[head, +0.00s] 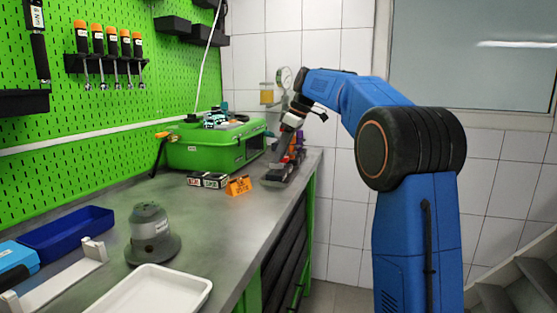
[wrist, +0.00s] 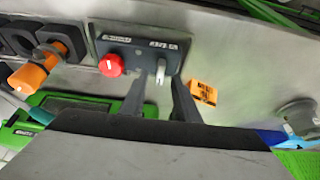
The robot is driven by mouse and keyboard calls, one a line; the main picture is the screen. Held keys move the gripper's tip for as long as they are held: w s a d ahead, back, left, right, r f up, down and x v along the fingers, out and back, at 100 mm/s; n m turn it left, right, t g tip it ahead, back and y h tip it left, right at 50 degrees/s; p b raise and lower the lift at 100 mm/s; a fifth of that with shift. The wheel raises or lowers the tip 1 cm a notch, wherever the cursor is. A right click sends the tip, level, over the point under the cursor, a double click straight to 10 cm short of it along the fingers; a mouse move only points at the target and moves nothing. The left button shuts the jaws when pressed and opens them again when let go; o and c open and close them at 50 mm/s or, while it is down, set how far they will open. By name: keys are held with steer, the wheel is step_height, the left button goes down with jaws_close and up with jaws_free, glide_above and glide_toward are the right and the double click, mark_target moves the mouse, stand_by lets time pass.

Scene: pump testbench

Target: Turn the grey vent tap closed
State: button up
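In the wrist view, a dark grey panel (wrist: 140,50) carries a round red knob (wrist: 111,65) on the left and the small pale grey vent tap (wrist: 161,70) on the right. The tap's lever points toward the lower edge of the picture. My gripper (wrist: 160,92) is open, one dark finger on each side of the tap lever in the picture, with a gap on the right. I cannot tell whether either finger touches it. In the head view, my gripper (head: 283,150) reaches down at the bench's far end, and the tap is too small to make out.
Orange-handled valves (wrist: 35,75) stand left of the panel. In the head view, a green case (head: 205,155) stands behind, against the pegboard. A grey device (head: 150,235) and a white tray (head: 155,291) are at the near end.

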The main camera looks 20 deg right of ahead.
mark_target(276, 166)
steer(key=shift+x, duration=1.15)
jaws_close()
